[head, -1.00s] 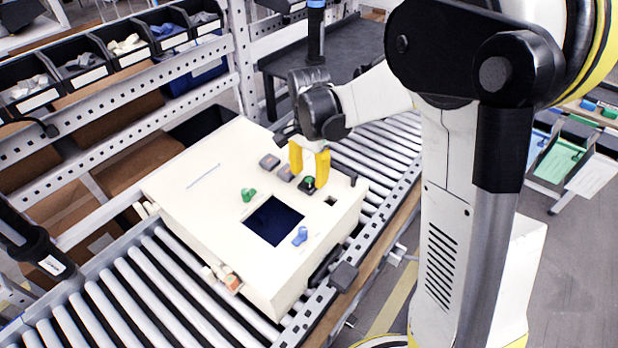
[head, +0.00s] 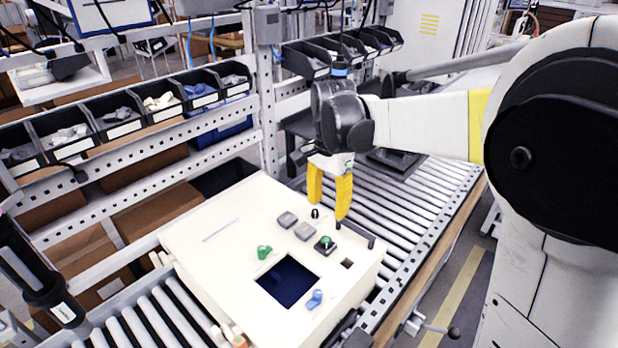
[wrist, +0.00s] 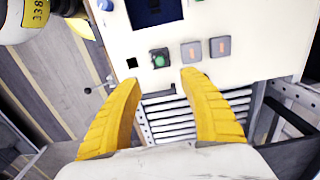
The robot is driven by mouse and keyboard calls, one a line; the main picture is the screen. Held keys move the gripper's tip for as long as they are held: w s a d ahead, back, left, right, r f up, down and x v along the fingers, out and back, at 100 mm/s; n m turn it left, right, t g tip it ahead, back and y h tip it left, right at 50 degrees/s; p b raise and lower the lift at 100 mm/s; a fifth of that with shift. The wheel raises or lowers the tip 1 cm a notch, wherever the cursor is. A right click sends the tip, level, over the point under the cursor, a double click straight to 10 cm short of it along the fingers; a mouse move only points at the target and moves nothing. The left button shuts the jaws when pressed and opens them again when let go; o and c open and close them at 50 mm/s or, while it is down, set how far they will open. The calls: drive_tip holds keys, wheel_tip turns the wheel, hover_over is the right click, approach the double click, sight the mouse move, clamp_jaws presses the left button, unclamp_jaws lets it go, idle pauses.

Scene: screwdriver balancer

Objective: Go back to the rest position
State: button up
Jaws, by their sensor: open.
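My gripper (head: 329,201) has two yellow fingers, spread apart with nothing between them. In the head view it hangs above the back right edge of a white control box (head: 200,265). In the wrist view the open fingers (wrist: 160,82) reach toward the box's edge, with rollers showing between them. The box top carries a green button on a black base (head: 325,244), two grey square buttons (head: 304,231), a green knob (head: 264,252), a blue knob (head: 315,299) and a dark screen (head: 287,281). The fingers appear clear of the box top.
The box stands on a roller conveyor (head: 440,195). A metal rack with black bins (head: 117,112) stands at the left and back. A black tool (head: 38,275) hangs at the left edge.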

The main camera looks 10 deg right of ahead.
drive_tip(key=s+f+n+t+b, duration=0.2)
drive_tip(key=s+n+t, duration=0.5)
drive_tip(key=s, duration=1.1)
drive_tip(key=n+b, duration=0.1)
drive_tip(key=n, duration=0.3)
drive_tip(key=shift+b, duration=0.4)
